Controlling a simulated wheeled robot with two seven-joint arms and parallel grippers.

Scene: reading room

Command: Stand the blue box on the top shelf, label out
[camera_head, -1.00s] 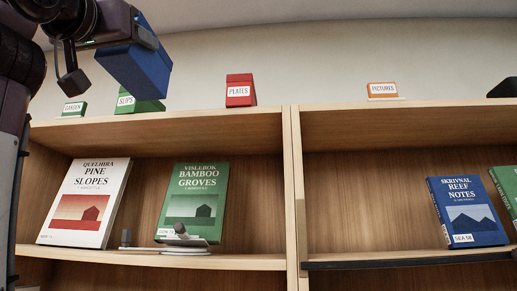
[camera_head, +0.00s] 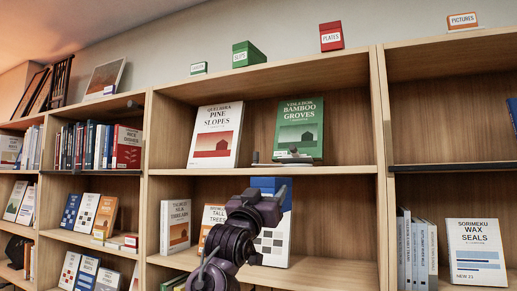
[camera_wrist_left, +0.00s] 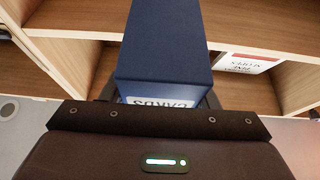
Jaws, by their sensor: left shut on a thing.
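My left gripper (camera_head: 262,203) is in the lower middle of the head view, in front of the bookcase. It is shut on the blue box (camera_head: 270,183), which is mostly hidden behind the gripper there. In the left wrist view the blue box (camera_wrist_left: 165,40) fills the middle, and part of a white label reading CARDS, upside down, shows at its near edge. The top shelf (camera_head: 290,66) is the bookcase's top; a green SLIPS box (camera_head: 247,55), a red PLATES box (camera_head: 331,36) and an orange PICTURES box (camera_head: 462,21) stand on it. My right gripper is not in view.
There is bare top between SLIPS and PLATES, and a wider gap between PLATES and PICTURES. Below, the Pine Slopes (camera_head: 215,135) and Bamboo Groves (camera_head: 299,130) books lean in one bay. A picture (camera_head: 105,77) stands far left.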

